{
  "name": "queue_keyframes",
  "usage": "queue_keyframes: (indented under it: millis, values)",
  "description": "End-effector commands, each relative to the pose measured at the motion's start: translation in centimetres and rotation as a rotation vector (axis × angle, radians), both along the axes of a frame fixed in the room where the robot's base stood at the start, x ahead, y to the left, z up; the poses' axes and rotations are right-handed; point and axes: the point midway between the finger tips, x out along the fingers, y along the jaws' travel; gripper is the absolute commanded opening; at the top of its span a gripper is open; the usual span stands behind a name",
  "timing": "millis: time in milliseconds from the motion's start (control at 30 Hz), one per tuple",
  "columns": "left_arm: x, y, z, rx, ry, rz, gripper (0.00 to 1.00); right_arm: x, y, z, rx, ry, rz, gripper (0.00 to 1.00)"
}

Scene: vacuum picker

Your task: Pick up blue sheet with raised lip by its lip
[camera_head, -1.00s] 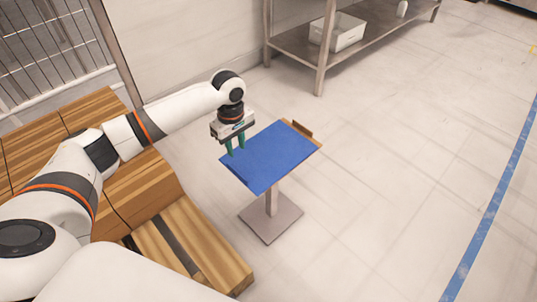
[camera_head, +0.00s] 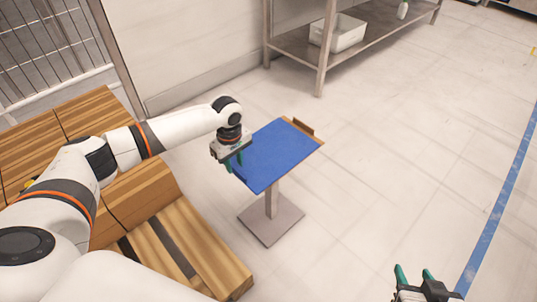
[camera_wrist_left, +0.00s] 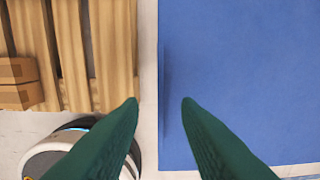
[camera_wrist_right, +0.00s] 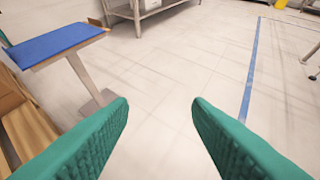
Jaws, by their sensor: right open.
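The blue sheet (camera_head: 276,155) lies flat on a small stand with a wooden-edged top. In the left wrist view the sheet (camera_wrist_left: 245,70) fills the right side, and a thin raised strip, its lip (camera_wrist_left: 167,90), runs along its left edge. My left gripper (camera_head: 233,165) is open at the sheet's left edge and points down. Its fingertips (camera_wrist_left: 160,100) appear on either side of that edge, one over the sheet and one outside it. I cannot tell their exact height. My right gripper (camera_head: 413,272) is open and empty, away from the stand.
The stand's square foot (camera_head: 271,220) is on the floor. Wooden boxes and a pallet (camera_head: 200,250) stand left of it, below my left arm. A metal shelf (camera_head: 375,30) with a white bin (camera_head: 338,33) is behind. The floor to the right is clear.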

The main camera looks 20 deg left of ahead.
Motion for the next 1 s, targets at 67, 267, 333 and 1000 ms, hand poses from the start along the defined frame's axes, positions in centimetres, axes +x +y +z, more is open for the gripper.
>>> queue_keyframes:
  millis: [67, 267, 333, 1000]
  values:
    - [0.0, 0.0, -1.0, 0.0, 0.001, 0.0, 0.3, 0.9, 0.4, 0.7, 0.018, -0.078, 0.006, 0.45]
    - [0.0, 0.0, -1.9, 0.0, 0.0, -0.001, 0.3, 2.0, 1.0, 2.3, 0.043, -0.184, 0.014, 0.45]
    - [0.0, 0.0, -1.9, 0.0, 0.0, -0.001, 0.3, 2.1, 1.0, 2.5, 0.045, -0.191, 0.014, 0.45]
    - [0.0, -0.1, -1.8, 0.0, 0.0, -0.001, 0.0, 2.1, 1.0, 2.4, 0.044, -0.188, 0.014, 0.45]
